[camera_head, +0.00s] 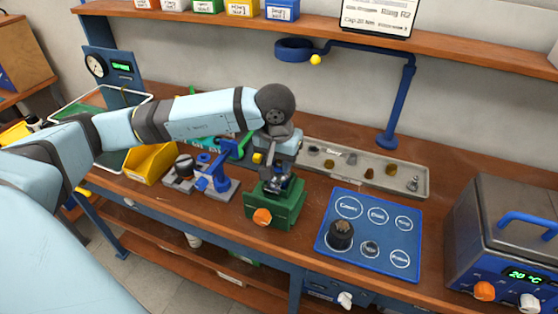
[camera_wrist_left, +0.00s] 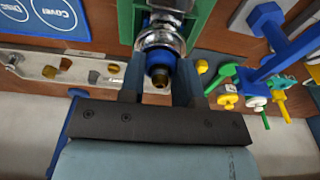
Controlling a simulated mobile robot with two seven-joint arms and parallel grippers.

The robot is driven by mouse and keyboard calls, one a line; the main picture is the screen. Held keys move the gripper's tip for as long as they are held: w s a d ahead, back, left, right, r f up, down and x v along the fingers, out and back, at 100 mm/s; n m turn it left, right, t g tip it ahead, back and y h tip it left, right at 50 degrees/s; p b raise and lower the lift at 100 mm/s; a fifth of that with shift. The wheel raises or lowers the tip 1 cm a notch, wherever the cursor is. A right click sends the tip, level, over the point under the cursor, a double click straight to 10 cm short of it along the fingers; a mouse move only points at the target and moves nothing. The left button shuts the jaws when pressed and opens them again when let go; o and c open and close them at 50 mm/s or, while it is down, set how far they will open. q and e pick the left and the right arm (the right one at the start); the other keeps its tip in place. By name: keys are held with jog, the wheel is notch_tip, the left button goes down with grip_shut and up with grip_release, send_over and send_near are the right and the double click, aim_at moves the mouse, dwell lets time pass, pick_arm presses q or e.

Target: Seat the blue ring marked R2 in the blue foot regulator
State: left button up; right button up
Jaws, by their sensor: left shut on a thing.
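My left gripper (camera_head: 284,178) reaches down from the left arm over the green vise (camera_head: 272,212). In the left wrist view its two dark fingers (camera_wrist_left: 160,82) are closed on either side of a blue ring (camera_wrist_left: 160,60), with a brass-coloured tip at its centre. I cannot read any marking on the ring. The metal regulator body (camera_wrist_left: 161,36) shows just beyond the ring, held in the green vise. The ring lines up closely with it, but I cannot tell whether it is fully seated. The gripper hides most of this in the head view. My right gripper is not in view.
A blue mat (camera_head: 377,221) with labelled circles lies right of the vise, a dark ribbed cap (camera_head: 340,233) on it. A grey parts tray (camera_head: 385,165) lies behind. A blue and grey fixture (camera_head: 213,178) and yellow bin (camera_head: 151,163) stand left; a metal oven (camera_head: 508,240) stands right.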

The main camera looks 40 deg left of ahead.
pick_arm(q)
jog(key=o, duration=1.5)
jog(key=shift+c, duration=0.2)
jog(key=shift+r, duration=0.15)
jog(key=shift+r+p, duration=1.6)
jog(key=shift+r, duration=2.3)
